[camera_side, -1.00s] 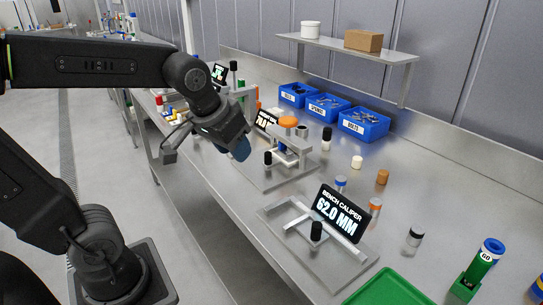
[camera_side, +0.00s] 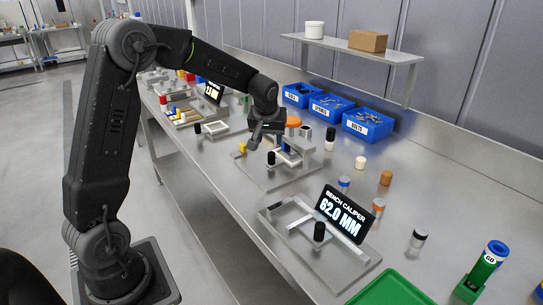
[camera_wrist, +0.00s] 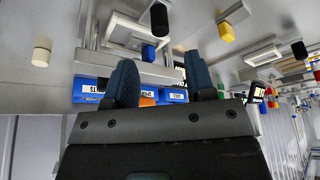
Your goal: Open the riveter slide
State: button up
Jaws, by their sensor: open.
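The riveter (camera_side: 291,165) is a grey metal fixture on a flat plate on the bench, with an orange round top (camera_side: 293,122). A black upright knob (camera_side: 271,158) stands at its near side; I take it for the slide handle. My gripper (camera_side: 256,140) is above and behind the fixture's left part in the side view, apart from the black knob, and hides some of it. In the wrist view its two blue fingertips (camera_wrist: 162,82) are spread with nothing held between them. A black knob (camera_wrist: 160,18) shows beyond them. Whether the slide is open cannot be told.
A bench caliper (camera_side: 318,238) reading 62.0 MM stands nearer, with a green tray (camera_side: 390,290) beside it. Blue bins (camera_side: 368,124) line the back under a shelf (camera_side: 350,47).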

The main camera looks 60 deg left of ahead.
aim_at(271, 153)
jog(key=x, duration=0.9)
jog(key=shift+f, duration=0.2)
grip_shut()
